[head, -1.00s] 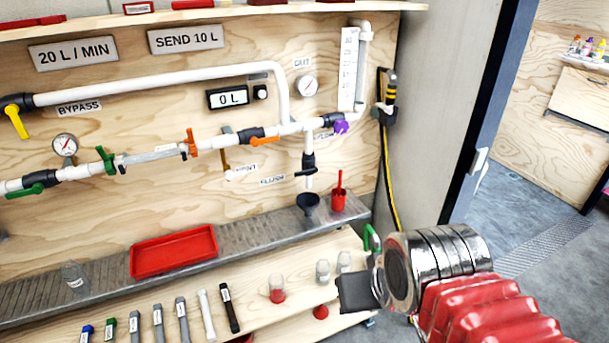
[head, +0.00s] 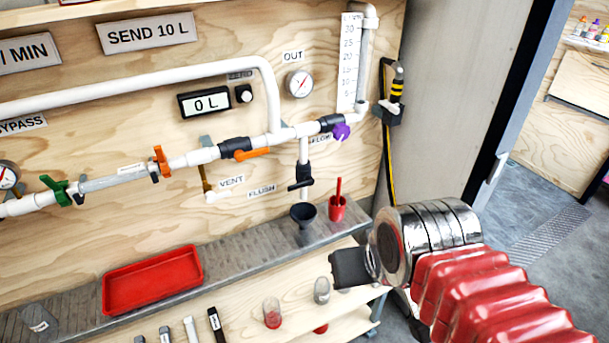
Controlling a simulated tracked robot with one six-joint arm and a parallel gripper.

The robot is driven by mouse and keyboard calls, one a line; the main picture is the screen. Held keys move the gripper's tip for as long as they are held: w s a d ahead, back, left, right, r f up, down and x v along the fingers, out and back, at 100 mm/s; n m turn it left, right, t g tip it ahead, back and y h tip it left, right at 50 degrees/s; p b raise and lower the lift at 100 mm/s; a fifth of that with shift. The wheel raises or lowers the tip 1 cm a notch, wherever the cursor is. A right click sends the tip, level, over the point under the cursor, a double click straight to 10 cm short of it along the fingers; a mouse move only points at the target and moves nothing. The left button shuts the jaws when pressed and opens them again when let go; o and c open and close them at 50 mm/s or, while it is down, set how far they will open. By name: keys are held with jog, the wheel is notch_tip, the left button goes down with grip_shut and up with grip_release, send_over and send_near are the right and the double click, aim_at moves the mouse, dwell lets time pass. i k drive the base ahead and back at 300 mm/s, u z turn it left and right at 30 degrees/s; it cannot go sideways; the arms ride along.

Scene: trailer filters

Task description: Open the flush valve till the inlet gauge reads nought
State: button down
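The flush valve (head: 301,184) has a black handle that lies roughly crosswise on a short white drop pipe, above a dark funnel (head: 304,213). A FLUSH label (head: 262,191) is to its left. The inlet gauge (head: 8,176) is a round white dial cut by the left edge; its reading is too small to tell. My gripper (head: 350,268) shows as a dark block at the end of my arm, below and right of the flush valve and apart from it. Its fingers cannot be made out.
A red cup (head: 338,207) with a red handle stands beside the funnel on the metal ledge. A red tray (head: 152,280) lies further left. The OUT gauge (head: 299,83), orange valve handle (head: 252,154) and purple knob (head: 341,132) are near the valve. Jars stand on the shelf below.

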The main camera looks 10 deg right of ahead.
aim_at(310, 181)
jog(key=i, duration=0.4)
jog(key=u, duration=0.05)
jog(key=k, duration=0.5)
jog(key=u, duration=0.7)
jog(key=i, duration=0.45)
jog(key=u, duration=0.35)
